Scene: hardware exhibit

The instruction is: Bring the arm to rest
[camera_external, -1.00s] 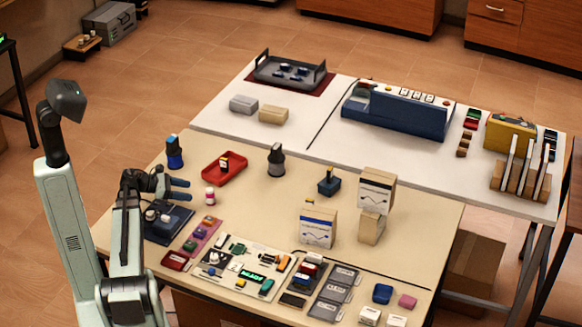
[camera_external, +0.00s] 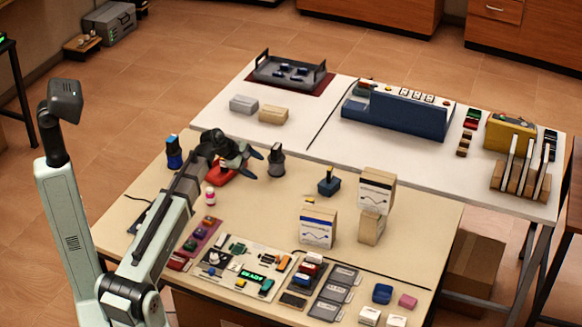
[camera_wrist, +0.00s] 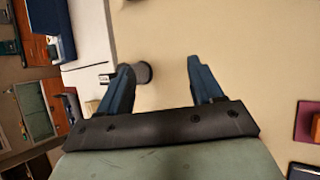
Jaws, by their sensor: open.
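My gripper (camera_external: 256,160) is above the back left part of the beige table (camera_external: 400,225), over the red tray (camera_external: 221,178), which it partly hides. Its fingers point to the right in the external view. In the wrist view my gripper (camera_wrist: 158,78) shows two blue-grey fingers spread apart with nothing between them. A grey and black cylindrical item (camera_external: 276,160) stands just right of the fingertips. A similar round item (camera_wrist: 144,72) shows partly behind the left finger in the wrist view.
Two boxes (camera_external: 318,228) (camera_external: 376,190) stand to the right. Small electronic parts line the front.

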